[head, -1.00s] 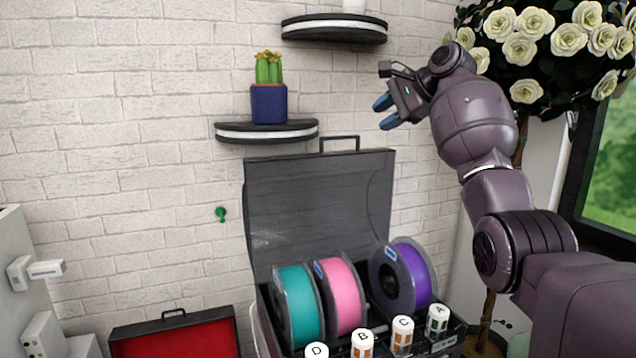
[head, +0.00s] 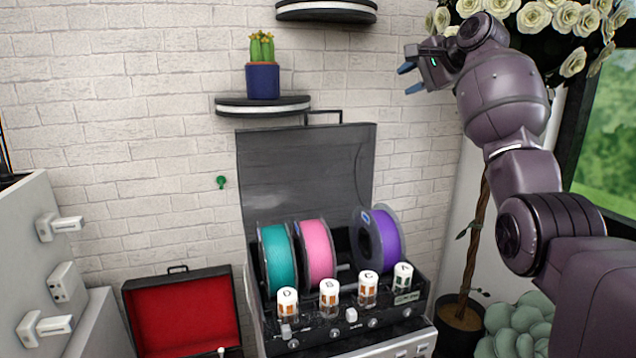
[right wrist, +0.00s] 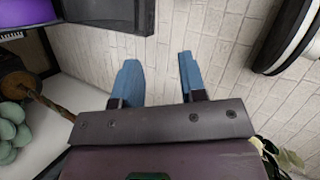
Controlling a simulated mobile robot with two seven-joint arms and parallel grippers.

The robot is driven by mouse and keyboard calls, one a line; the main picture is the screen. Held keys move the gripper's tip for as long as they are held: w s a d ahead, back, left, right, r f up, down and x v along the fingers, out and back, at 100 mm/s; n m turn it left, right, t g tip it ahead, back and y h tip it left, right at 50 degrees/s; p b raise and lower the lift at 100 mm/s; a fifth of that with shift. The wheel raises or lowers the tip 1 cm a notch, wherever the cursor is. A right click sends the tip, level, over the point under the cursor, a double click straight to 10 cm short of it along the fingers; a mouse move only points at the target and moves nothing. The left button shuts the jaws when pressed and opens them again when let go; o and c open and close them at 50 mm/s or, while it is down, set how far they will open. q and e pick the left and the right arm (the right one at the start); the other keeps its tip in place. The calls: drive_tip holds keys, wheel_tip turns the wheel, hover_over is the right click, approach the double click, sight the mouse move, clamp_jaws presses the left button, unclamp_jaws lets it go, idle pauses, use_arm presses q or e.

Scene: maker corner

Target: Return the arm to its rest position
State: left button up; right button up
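My right arm reaches up from the lower right in the head view. Its gripper (head: 409,78) points left, high in front of the brick wall, well above and to the right of the open black case. In the right wrist view the two blue fingers (right wrist: 160,85) stand apart with only the wall between them, so the gripper is open and empty. My left arm and gripper are not in the head view.
An open black case (head: 300,165) holds teal (head: 278,262), pink (head: 317,250) and purple (head: 386,235) spools, with several lettered jars in front. Shelves (head: 262,105), a potted cactus (head: 262,80), a red-lined case (head: 185,315), grey drawers (head: 30,215) and a flowering tree (head: 472,240) surround it.

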wheel_tip(320, 180, up, 6)
drive_tip(key=n+t+h, duration=0.1)
drive_tip(key=n+t, duration=0.2)
drive_tip(key=t, duration=0.1)
drive_tip(key=s+d+f+n+t+h, duration=0.1)
drive_tip(key=s+f+n+t, duration=0.2)
drive_tip(key=f, duration=0.9)
drive_tip(key=s+d+f+n+h, duration=0.25)
drive_tip(key=s+f, duration=0.25)
drive_tip(key=f, duration=0.7)
drive_tip(key=s+d+f+n+t+h, duration=0.15)
drive_tip(key=s+f+n, duration=0.25)
drive_tip(key=f, duration=0.8)
drive_tip(key=s+d+f+m+g+h, duration=0.1)
drive_tip(key=s+f+g, duration=0.5)
drive_tip(key=s+f, duration=2.9)
drive_tip(key=shift+s+d+f+m+g+h, duration=0.2)
drive_tip(key=shift+s+d+m+g+h, duration=0.2)
drive_tip(key=shift+s+d, duration=0.5)
